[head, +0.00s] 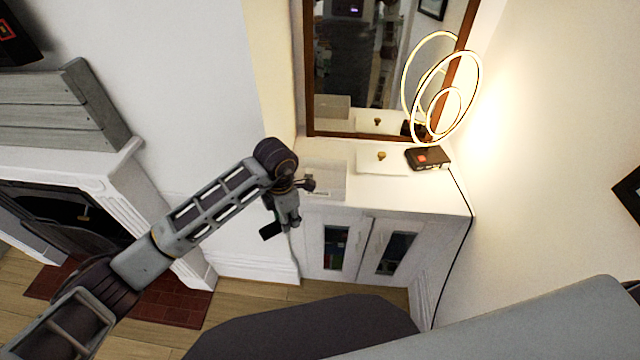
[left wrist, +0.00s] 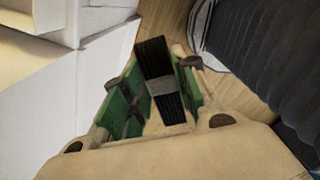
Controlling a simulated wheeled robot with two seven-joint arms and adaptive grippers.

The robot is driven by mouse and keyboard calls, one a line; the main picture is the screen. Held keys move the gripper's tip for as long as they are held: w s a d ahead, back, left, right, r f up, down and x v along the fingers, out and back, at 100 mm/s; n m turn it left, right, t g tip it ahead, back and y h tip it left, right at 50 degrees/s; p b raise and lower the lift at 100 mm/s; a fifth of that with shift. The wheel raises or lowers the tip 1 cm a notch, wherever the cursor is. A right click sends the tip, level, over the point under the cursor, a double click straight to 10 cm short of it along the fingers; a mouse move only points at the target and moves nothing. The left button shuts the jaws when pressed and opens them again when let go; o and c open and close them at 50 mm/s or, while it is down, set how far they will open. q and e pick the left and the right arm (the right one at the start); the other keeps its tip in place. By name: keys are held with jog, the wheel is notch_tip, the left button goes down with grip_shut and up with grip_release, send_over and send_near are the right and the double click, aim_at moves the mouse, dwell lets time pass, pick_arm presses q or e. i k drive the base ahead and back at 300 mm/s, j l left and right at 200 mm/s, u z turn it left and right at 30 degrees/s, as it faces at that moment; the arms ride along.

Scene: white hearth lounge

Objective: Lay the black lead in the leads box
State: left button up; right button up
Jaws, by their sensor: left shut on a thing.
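The black lead (left wrist: 152,57) is a short black bundle with a grey band around its middle. My left gripper (left wrist: 158,95) is shut on it, with the green pads on either side, in the left wrist view. In the head view my left gripper (head: 288,214) hangs in front of the white cabinet, and the dark end of the lead (head: 270,231) shows beside it, below cabinet-top height. The likely leads box (head: 337,168), a pale open box, sits at the left end of the cabinet top, partly behind my gripper. My right gripper is not in view.
The white cabinet (head: 368,223) has two glazed doors. On its top are a pale flat piece with a brass knob (head: 381,156) and a ring lamp (head: 428,158) with a trailing cord. A mirror (head: 345,75) stands behind. A fireplace (head: 60,205) is at left.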

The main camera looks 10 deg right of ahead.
aim_at(332, 184)
jog(key=i+l, duration=0.75)
jog(key=l, duration=0.25)
